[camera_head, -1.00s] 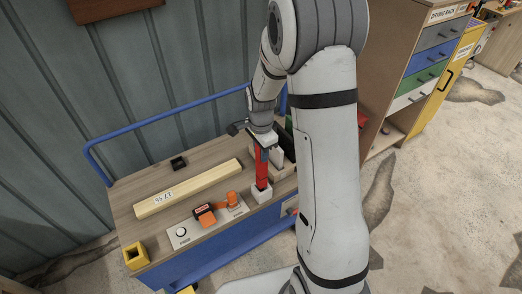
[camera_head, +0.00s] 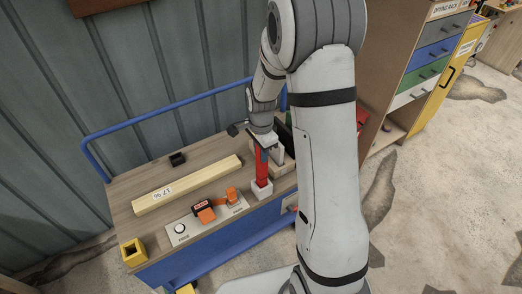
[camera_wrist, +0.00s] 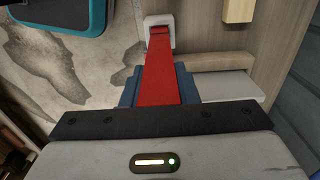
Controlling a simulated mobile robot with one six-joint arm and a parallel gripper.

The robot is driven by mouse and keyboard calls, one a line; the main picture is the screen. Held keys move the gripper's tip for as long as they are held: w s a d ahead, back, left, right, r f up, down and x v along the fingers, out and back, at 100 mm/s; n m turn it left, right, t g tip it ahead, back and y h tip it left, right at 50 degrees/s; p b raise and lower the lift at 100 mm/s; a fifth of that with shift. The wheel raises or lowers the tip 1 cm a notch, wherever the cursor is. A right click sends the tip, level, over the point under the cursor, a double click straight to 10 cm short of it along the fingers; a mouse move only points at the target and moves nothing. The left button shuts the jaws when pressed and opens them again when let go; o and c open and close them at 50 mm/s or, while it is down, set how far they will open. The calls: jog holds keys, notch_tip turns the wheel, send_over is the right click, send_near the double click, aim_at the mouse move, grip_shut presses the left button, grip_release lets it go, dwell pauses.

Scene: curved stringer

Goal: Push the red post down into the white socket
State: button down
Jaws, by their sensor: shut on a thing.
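The red post (camera_head: 262,170) stands about upright at the front right of the cart top, its lower end at the white socket (camera_head: 262,190). My gripper (camera_head: 264,153) is above the socket, shut on the post's upper part. In the wrist view the blue fingers of my gripper (camera_wrist: 158,88) clasp the red post (camera_wrist: 160,70) from both sides. The post's far end meets the white socket (camera_wrist: 158,21), whose rim shows around it. How deep the post sits inside is hidden.
A long pale timber (camera_head: 187,184) lies on the cart top, left of the post. A panel with a white button (camera_head: 180,229) and orange parts (camera_head: 206,215) is at the front. A yellow block (camera_head: 133,252) stands at the front left corner. A blue rail (camera_head: 170,112) runs behind.

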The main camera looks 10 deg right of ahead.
jog(key=shift+f+b, duration=1.5)
jog(key=shift+f, duration=0.55)
jog(key=c, duration=1.1)
grip_release()
jog(key=shift+o, duration=0.2)
notch_tip(320, 180, up, 8)
jog(key=shift+f, duration=0.1)
jog(key=shift+s+r, duration=0.2)
jog(key=shift+r, duration=0.15)
jog(key=s+r+n+t, duration=0.1)
jog(key=s+r+n, duration=0.5)
jog(key=s, duration=0.4)
jog(key=s+r+n+t, duration=0.1)
jog(key=s+r+n, duration=0.5)
jog(key=s+n, duration=0.2)
jog(key=s, duration=0.2)
jog(key=shift+s+t, duration=0.3)
jog(key=shift+s, duration=0.05)
